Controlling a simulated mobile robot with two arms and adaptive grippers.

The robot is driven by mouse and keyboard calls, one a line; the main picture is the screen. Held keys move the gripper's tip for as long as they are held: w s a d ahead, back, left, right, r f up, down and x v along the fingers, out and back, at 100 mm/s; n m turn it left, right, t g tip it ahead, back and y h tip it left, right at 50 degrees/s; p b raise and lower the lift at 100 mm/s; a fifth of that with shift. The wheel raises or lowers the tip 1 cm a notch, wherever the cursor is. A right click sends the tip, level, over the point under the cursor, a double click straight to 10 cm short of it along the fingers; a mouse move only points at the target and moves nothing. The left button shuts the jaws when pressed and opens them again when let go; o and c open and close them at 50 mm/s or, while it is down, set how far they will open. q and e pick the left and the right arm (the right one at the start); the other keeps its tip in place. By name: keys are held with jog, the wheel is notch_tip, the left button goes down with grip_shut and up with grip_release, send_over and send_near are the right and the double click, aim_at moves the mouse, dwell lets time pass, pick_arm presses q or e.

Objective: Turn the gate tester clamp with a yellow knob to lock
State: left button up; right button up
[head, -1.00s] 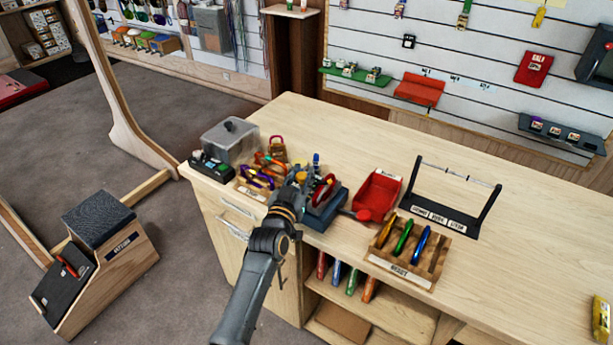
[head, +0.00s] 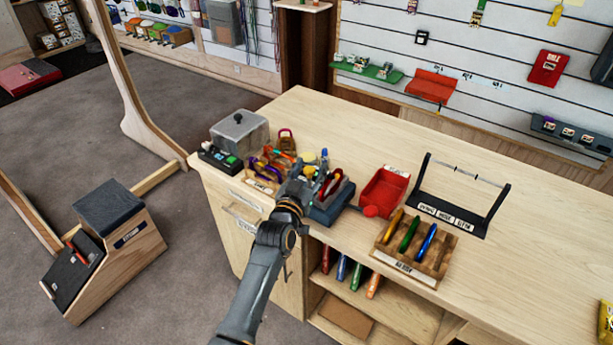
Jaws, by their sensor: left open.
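The gate tester (head: 328,213) is a dark blue-grey box near the counter's front left edge, with a red part (head: 340,186) on it. A yellow knob (head: 309,157) shows just beyond my left gripper. My left gripper (head: 312,174) is open over the tester's left side, close to the knob. I cannot tell whether its fingers touch the knob. The gripper and wrist hide much of the clamp. My right gripper is not in view.
A wooden tray with colored carabiners (head: 264,168) and a clear lidded box (head: 240,136) stand left of the tester. A red scoop-like tray (head: 384,190), a wooden rack (head: 412,262) and a black frame (head: 462,218) stand right.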

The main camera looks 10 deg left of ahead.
pick_arm(q)
jog(key=s+a, duration=0.1)
jog(key=s, duration=1.1)
jog(key=shift+a, duration=0.25)
jog(key=shift+w, duration=0.1)
jog(key=shift+c, duration=0.2)
jog(key=shift+f, duration=0.1)
jog(key=c, duration=0.3)
notch_tip(320, 180, down, 2)
jog(key=m+h+b, duration=0.1)
jog(key=m, duration=0.2)
jog(key=m+b, duration=0.2)
jog(key=m, duration=0.1)
jog(key=m+h+b, duration=0.1)
jog(key=m, duration=0.2)
jog(key=shift+t+h, duration=0.3)
grip_shut()
jog(key=m+g+h, duration=0.2)
jog(key=m+h, duration=0.3)
jog(key=m, duration=1.1)
send_near(331, 179)
jog(key=x, duration=0.3)
jog(key=d+b+x, duration=0.1)
jog(key=shift+d, duration=0.1)
jog(key=shift+w+n, duration=0.3)
jog(key=shift+w, duration=0.45)
